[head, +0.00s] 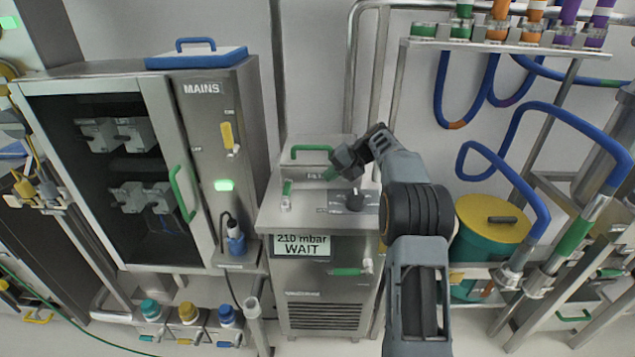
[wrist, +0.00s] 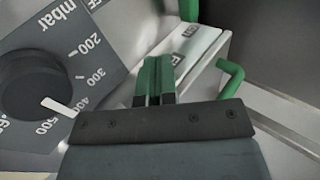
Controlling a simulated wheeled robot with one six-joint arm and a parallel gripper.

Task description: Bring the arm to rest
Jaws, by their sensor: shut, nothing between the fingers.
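My gripper (head: 330,173) is raised over the top of the steel unit (head: 277,212) in the middle of the head view. In the wrist view its two green fingers (wrist: 155,80) are together, with nothing between them. My arm comes up from the lower right and bends toward the unit. The black dial knob (head: 355,201) is just below the gripper in the head view. In the wrist view the knob (wrist: 30,85) is at the left, beside an mbar scale, its white pointer near 500. I cannot tell whether the fingers touch the unit.
The unit's display (head: 302,246) reads 210 mbar WAIT. A green handle (head: 312,149) is on its top, close to my gripper. A MAINS cabinet (head: 205,135) stands left. A yellow-lidded green bin (head: 484,212) and blue hoses (head: 520,125) are to the right.

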